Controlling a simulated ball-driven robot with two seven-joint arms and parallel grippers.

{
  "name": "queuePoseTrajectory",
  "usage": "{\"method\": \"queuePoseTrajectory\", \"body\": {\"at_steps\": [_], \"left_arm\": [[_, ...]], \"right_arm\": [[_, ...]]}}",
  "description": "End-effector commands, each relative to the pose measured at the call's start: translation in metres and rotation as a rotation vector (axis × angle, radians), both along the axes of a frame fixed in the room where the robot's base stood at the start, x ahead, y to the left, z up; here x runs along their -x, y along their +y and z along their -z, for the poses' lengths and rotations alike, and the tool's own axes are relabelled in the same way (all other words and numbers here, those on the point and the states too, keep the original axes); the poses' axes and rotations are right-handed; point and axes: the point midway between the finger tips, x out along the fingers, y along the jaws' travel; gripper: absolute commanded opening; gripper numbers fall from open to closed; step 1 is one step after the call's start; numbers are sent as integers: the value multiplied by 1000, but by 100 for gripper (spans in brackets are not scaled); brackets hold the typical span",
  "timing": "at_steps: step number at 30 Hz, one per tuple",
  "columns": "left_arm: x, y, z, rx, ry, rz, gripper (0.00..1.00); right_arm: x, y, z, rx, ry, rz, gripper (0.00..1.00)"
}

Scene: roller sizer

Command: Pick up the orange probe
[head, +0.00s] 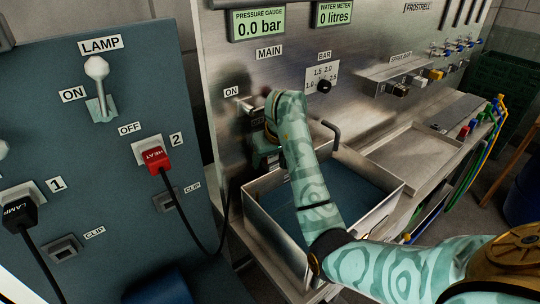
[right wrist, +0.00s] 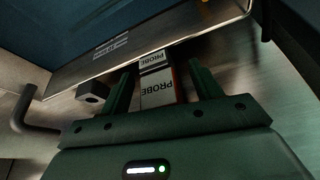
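In the head view my right arm reaches in from the right, over the steel basin. My right gripper (head: 264,158) is low against the steel panel, at the basin's back left corner, partly hidden by my wrist. In the right wrist view its two dark green fingers (right wrist: 164,70) stand apart. Between and behind them are white faces marked PROBE (right wrist: 156,92), upside down, with a thin red-orange edge on the right. I cannot tell whether these are the probe itself or its holder. Gaps show beside the fingers. No orange probe shows clearly in the head view. My left gripper is out of view.
The steel basin (head: 268,222) stands under the gripper, with a bent pipe (head: 333,134) at its back. A blue-grey panel (head: 95,170) with a LAMP lever (head: 97,75) and a red HEAT plug (head: 155,159) is at left. A flat steel tray (head: 412,152) lies right of the basin.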

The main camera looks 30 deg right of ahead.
Motion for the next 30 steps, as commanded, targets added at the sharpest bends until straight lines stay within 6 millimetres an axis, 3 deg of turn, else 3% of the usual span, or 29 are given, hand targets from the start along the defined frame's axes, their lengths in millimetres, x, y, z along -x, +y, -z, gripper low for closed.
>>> {"method": "queuePoseTrajectory", "body": {"at_steps": [1, 5, 17, 30], "left_arm": [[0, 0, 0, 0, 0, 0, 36], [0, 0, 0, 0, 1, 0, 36], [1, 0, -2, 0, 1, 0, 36], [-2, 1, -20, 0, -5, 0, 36]], "right_arm": [[0, 0, 0, 0, 0, 0, 49], [0, 0, 0, 0, 0, 0, 15], [0, 0, -3, 1, -1, 0, 15], [-2, -3, -29, 2, -2, -1, 14]]}}
